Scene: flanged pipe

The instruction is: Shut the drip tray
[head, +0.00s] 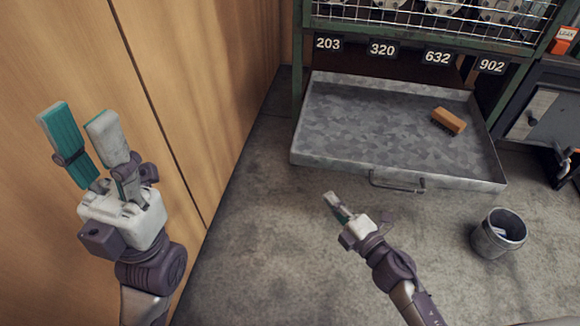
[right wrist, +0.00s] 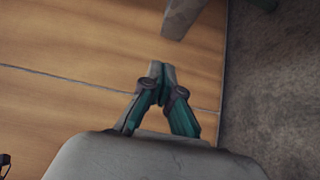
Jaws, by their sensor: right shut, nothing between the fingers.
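The drip tray (head: 385,120) is a shallow grey metal tray, pulled out from under the green rack in the head view. A wire handle (head: 398,184) is on its front wall. A brown brush-like block (head: 448,121) lies in the tray at the right. My right gripper (head: 331,200) is shut and empty, in front of and below the tray's front wall, left of the handle and apart from it. Its closed fingers also show in the right wrist view (right wrist: 162,72). My left gripper (head: 75,120) is raised at the far left, near the wooden panels, with its fingers apart and nothing between them.
The rack (head: 430,25) with number labels stands above the tray. A metal bucket (head: 498,233) stands on the floor at the right. A dark cabinet (head: 545,115) is at the right edge. Wooden panels (head: 200,90) line the left. Floor before the tray is mostly clear.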

